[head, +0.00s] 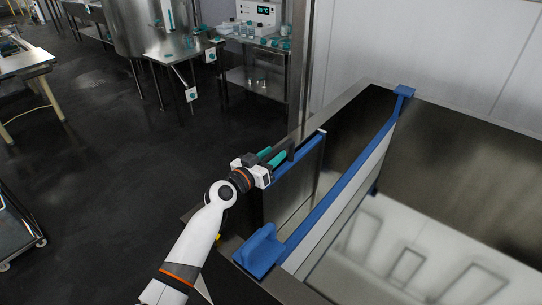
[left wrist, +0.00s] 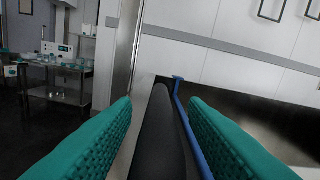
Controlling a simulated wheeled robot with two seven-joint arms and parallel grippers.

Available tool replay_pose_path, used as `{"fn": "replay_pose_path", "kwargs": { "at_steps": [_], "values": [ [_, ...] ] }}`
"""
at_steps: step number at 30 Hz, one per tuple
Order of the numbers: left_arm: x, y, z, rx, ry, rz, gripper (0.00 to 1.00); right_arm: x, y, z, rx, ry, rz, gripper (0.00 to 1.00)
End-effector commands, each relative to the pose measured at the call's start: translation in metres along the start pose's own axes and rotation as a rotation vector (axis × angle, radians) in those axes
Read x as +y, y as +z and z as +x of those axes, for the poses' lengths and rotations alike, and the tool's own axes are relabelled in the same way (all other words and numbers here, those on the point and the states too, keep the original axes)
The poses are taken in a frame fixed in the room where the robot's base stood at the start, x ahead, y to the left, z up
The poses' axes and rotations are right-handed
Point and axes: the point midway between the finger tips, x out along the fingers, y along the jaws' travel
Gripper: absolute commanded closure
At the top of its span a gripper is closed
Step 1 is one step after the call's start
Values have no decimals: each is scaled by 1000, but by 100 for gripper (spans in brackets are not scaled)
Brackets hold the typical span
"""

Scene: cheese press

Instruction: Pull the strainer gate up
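The strainer gate looks to be the upright panel with a blue top edge (head: 304,157) at the near-left end of the steel vat. A dark bar, likely its handle, runs along it and shows in the left wrist view (left wrist: 160,140). My left gripper (head: 272,154) is at this bar, its teal fingers pointing along it. In the left wrist view the fingers (left wrist: 160,105) stand apart, one on each side of the bar, with gaps visible on both sides. The panel's lower part is hidden by the vat wall. My right gripper is not in view.
A long blue-topped white divider (head: 342,190) with blue end brackets (head: 260,249) spans the vat (head: 465,150) to the right. Steel tables with glassware and a display device (head: 260,14) stand behind.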

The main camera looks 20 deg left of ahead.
Motion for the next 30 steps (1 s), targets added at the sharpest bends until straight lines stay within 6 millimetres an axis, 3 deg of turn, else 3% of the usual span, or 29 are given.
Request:
{"fn": "replay_pose_path", "kwargs": {
  "at_steps": [2, 9, 17, 30],
  "values": [
    [0, 0, 0, 0, 0, 0, 60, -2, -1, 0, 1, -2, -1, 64],
    [0, 0, 0, 0, 0, 0, 100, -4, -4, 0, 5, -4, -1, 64],
    [-2, 6, 0, 0, -1, 1, 100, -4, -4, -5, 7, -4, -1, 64],
    [-22, 116, 0, -12, -1, 2, 100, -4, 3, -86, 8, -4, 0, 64]
  ]
}}
